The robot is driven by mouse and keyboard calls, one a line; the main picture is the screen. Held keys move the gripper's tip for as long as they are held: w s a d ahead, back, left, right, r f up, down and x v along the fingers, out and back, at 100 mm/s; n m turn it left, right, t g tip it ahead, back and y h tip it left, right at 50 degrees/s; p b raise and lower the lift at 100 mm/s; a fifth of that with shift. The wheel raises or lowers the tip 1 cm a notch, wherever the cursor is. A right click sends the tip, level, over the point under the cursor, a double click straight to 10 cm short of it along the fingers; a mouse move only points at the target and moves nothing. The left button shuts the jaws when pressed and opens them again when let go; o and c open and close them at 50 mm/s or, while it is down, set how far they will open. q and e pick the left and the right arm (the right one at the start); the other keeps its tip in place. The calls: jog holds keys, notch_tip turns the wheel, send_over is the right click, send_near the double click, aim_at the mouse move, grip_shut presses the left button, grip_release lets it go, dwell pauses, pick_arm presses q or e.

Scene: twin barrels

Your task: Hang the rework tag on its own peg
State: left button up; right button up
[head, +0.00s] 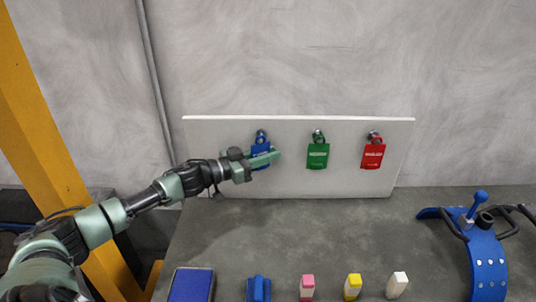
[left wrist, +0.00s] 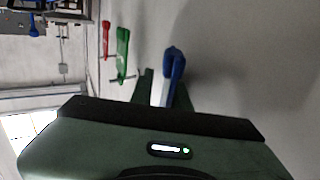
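A blue tag (head: 261,150) hangs in front of the left peg (head: 261,135) on a pale upright board (head: 220,135). Its lettering is too small to read, so I cannot tell whether it is the rework tag. My left gripper (head: 266,159) is at this tag, its fingers in front of the tag's lower part. In the left wrist view the blue tag (left wrist: 174,62) lies at the tips of my left gripper (left wrist: 164,84); the fingers stand apart with a pale gap. My right gripper is not in view.
A green tag (head: 317,155) and a red tag (head: 372,154) hang on pegs to the right. On the grey table (head: 300,235) stand a blue tray (head: 191,286), a blue block (head: 258,288), pink (head: 307,287), yellow (head: 353,286) and white (head: 397,285) pieces, and a blue curved fixture (head: 487,258).

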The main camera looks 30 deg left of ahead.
pick_arm(q)
jog(key=shift+a+r, duration=0.15)
jog(key=shift+a, duration=0.35)
jog(key=p+v, duration=0.1)
jog(key=v, duration=0.6)
jog(key=shift+s+d, duration=0.2)
jog(key=shift+s, duration=0.15)
